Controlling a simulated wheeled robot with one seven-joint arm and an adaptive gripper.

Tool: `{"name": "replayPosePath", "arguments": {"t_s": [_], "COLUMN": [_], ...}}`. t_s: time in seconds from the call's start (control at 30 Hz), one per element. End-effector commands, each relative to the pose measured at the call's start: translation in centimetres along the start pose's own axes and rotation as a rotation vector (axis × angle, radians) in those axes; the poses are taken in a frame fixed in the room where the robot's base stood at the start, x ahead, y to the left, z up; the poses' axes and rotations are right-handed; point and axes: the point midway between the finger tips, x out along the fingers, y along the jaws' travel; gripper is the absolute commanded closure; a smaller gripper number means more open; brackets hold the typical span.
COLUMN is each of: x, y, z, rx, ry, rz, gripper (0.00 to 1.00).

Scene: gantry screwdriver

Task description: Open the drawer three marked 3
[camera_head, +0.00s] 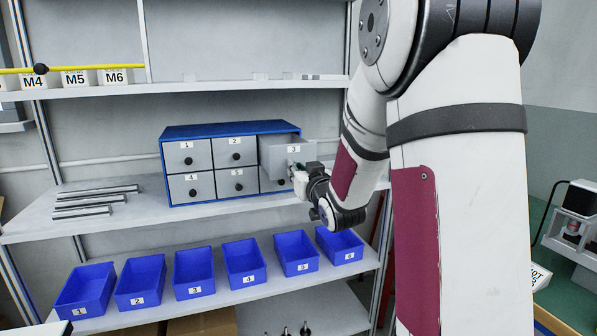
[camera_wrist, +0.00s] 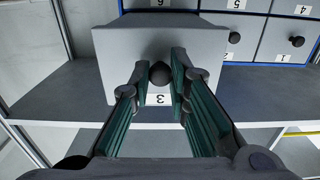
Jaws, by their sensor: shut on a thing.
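The drawer marked 3 (camera_head: 285,160) is the top right drawer of a blue cabinet with grey drawer fronts. It is pulled out partway, its front standing well forward of the other drawers. My gripper (camera_head: 296,172) is at its front in the head view. In the wrist view, the drawer front (camera_wrist: 118,55) fills the middle, upside down with its 3 label. The dark round knob (camera_wrist: 159,73) sits between the two green-padded fingers of my gripper (camera_wrist: 160,80), which is shut on it.
The other cabinet drawers (camera_head: 188,156) are closed. Metal rods (camera_head: 95,200) lie on the shelf to the left. Blue bins (camera_head: 194,272) stand on the shelf below. A shelf post is close to my arm on the right.

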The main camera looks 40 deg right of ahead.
Motion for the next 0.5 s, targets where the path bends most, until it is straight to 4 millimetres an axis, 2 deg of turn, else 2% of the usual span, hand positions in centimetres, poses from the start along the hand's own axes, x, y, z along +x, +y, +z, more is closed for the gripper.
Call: {"name": "replayPosePath", "arguments": {"t_s": [0.1, 0.13, 0.2, 0.5], "x": [0.00, 0.00, 0.00, -0.06], "y": [-0.08, -0.08, -0.08, -0.03], "z": [0.03, 0.03, 0.03, 0.01], "rx": [0.000, 0.000, 0.000, 0.000], "ry": [-0.001, -0.001, -0.001, 0.000], "rz": [-0.002, -0.002, -0.002, -0.001], "gripper": [1.00, 0.77, 0.62, 0.62]}}
